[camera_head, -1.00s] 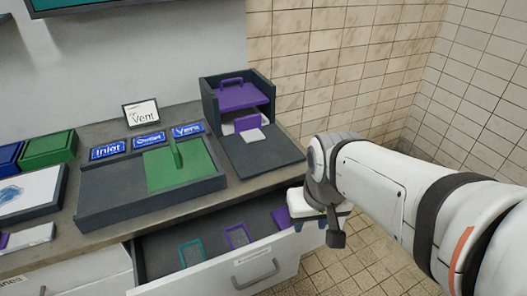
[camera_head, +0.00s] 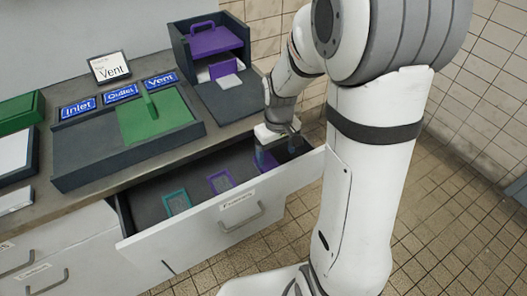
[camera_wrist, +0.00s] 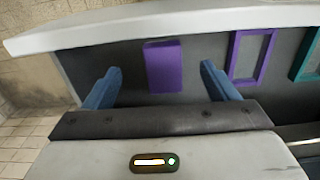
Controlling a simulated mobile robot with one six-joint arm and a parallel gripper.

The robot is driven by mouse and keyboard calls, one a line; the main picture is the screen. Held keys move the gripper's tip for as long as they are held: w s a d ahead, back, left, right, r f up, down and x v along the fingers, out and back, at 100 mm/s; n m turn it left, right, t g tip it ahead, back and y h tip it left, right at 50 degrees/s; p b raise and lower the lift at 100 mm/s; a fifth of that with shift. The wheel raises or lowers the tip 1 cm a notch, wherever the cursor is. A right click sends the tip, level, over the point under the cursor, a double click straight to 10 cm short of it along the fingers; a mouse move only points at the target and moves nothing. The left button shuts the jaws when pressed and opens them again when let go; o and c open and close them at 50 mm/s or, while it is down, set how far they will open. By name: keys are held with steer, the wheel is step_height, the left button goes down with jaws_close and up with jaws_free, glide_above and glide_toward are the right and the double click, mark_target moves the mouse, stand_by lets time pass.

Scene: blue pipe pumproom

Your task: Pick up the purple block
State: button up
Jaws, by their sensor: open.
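The purple block (camera_wrist: 164,66) lies flat on the dark floor of the open drawer. In the wrist view it shows between and beyond my two blue fingertips, with a gap on each side. In the head view the purple block (camera_head: 265,160) is partly hidden by my gripper (camera_head: 277,157), which hangs over the right end of the drawer. My gripper (camera_wrist: 159,80) is open and empty.
The open drawer (camera_head: 225,211) also holds a purple frame (camera_head: 221,182) and a teal frame (camera_head: 177,202), left of the block. The drawer's front wall (camera_wrist: 150,22) runs close by. A dark rack (camera_head: 183,50) with purple pieces stands on the counter above.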

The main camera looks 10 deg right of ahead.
mark_target(273, 168)
steer(key=f, duration=0.6)
steer(key=f+b, duration=0.1)
steer(key=f, duration=0.2)
steer(key=shift+w+a, duration=0.25)
steer(key=shift+w, duration=0.15)
steer(key=shift+r, duration=0.1)
steer(key=c, duration=1.1)
steer(key=shift+r, duration=0.15)
step_height(273, 168, up, 18)
steer(key=shift+f+p, duration=0.1)
steer(key=shift+p, duration=1.05)
steer(key=c, duration=0.6)
steer(key=o, duration=1.1)
steer(key=shift+c, duration=0.2)
steer(key=c, duration=0.3)
